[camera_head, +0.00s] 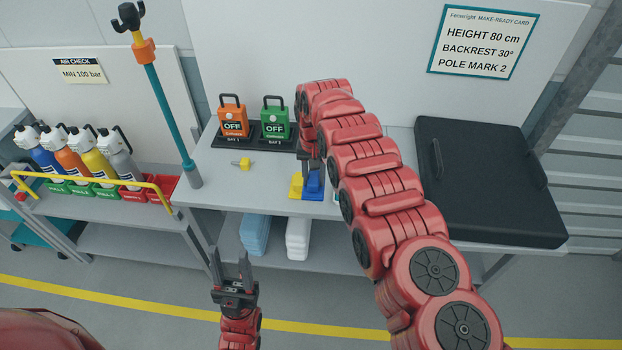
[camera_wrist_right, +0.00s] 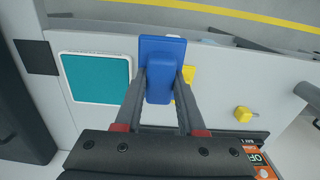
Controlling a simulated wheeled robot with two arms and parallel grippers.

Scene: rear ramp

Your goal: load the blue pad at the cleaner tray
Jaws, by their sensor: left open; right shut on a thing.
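The blue pad (camera_head: 313,187) is a blue plate with a raised block, near the front edge of the bench. My right gripper (camera_head: 312,170) is shut on its block, and the right wrist view shows a finger on each side of the blue pad (camera_wrist_right: 160,68). I cannot tell whether the pad is clear of the bench. A yellow piece (camera_head: 296,186) is close beside it. In the right wrist view a teal square in a white frame (camera_wrist_right: 95,78), perhaps the cleaner tray, lies to its left. My left gripper (camera_head: 228,254) is open and empty, low in front of the bench.
Orange (camera_head: 232,122) and green (camera_head: 275,124) "OFF" units stand at the back. A small yellow knob (camera_head: 245,164) lies on the bench (camera_head: 219,190). A teal pole (camera_head: 172,115) rises at left, beside racked bottles (camera_head: 95,157). A black case (camera_head: 490,185) fills the right.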

